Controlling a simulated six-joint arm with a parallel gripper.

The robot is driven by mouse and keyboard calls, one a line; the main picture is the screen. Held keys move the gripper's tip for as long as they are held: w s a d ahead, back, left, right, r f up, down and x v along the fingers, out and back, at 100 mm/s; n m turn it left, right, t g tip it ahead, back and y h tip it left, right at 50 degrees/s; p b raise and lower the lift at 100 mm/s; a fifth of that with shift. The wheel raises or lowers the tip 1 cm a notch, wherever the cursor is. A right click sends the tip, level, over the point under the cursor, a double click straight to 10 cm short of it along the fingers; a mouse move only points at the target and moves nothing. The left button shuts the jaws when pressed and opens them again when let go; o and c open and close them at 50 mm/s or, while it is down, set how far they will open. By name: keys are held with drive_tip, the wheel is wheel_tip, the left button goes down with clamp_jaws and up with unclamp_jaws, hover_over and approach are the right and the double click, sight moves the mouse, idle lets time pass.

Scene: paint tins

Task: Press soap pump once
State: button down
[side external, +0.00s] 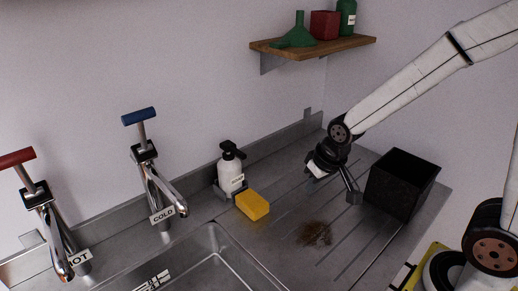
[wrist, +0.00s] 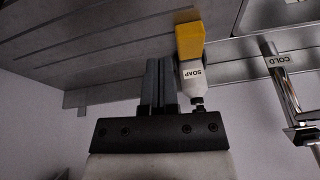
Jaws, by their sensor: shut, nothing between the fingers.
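The soap bottle (side external: 230,176) is white with a black pump head (side external: 229,149). It stands upright at the back of the steel drainboard, behind a yellow sponge (side external: 252,205). In the wrist view the bottle (wrist: 192,78) shows its SOAP label, with the sponge (wrist: 190,40) beside it. My gripper (side external: 354,198) is to the right of the bottle and sponge, well apart from them, over the drainboard. In the wrist view its fingers (wrist: 161,62) are together, with nothing held between them.
A black open box (side external: 402,185) stands right of my gripper. A dark stain (side external: 315,234) marks the drainboard. The cold tap (side external: 155,180) and hot tap (side external: 50,220) are left of the bottle. A wooden shelf (side external: 345,44) with a green funnel (side external: 296,35) hangs above.

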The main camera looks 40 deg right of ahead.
sight(229, 145)
drive_tip(key=w+a+r+m+t, duration=0.1)
drive_tip(key=w+r, duration=0.3)
drive_tip(key=w, duration=0.4)
drive_tip(key=w+a+r+m+t, duration=0.2)
drive_tip(key=w+r+m, duration=0.1)
drive_tip(key=w, duration=0.6)
drive_tip(key=w+a+r+m+t+y, duration=0.1)
drive_tip(key=w+r+m+t, duration=0.1)
drive_tip(key=w+r, duration=0.4)
drive_tip(key=shift+w+a, duration=0.35)
drive_tip(key=shift+w, duration=1.05)
drive_tip(key=shift+f, duration=0.15)
drive_tip(key=shift+f, duration=4.3)
